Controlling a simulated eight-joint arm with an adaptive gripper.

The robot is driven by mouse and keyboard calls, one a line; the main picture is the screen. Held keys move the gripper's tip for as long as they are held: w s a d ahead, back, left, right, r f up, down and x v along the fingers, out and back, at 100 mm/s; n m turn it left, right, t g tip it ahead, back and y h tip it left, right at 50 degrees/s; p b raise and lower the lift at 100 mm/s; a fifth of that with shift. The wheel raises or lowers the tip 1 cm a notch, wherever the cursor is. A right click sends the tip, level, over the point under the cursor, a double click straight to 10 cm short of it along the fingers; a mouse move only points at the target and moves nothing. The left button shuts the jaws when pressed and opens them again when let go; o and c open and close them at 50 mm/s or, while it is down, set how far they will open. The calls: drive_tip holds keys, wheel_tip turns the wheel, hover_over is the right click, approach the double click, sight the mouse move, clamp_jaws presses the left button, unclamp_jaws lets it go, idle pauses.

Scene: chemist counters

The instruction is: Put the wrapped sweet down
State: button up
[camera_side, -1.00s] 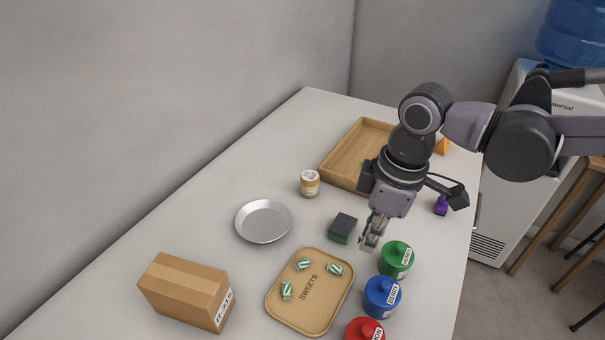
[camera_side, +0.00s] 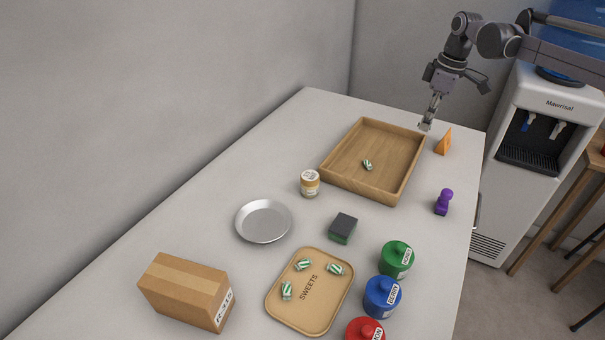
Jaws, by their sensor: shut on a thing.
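My gripper (camera_side: 425,126) is above the far right corner of the wooden tray (camera_side: 345,187). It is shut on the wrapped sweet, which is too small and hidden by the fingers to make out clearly. Another green-and-white wrapped sweet (camera_side: 367,165) lies inside the wooden tray, well apart from my gripper. Several similar sweets (camera_side: 287,290) lie on the tan tray marked SWEETS (camera_side: 312,322) at the front.
An orange wedge (camera_side: 444,142) stands close to my gripper, right of the wooden tray. A purple stamp-like object (camera_side: 443,202), a dark green sponge (camera_side: 343,228), a small jar (camera_side: 310,183), a metal dish (camera_side: 264,222), lidded pots (camera_side: 382,297) and a cardboard box (camera_side: 187,291) stand nearer.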

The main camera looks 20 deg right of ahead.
drive_tip(key=d, duration=0.3)
hover_over(380, 156)
drive_tip(key=f, duration=0.7)
drive_tip(key=shift+s+f, duration=0.2)
drive_tip(key=shift+f, duration=1.95)
drive_tip(key=shift+f, duration=0.15)
drive_tip(key=o, duration=0.7)
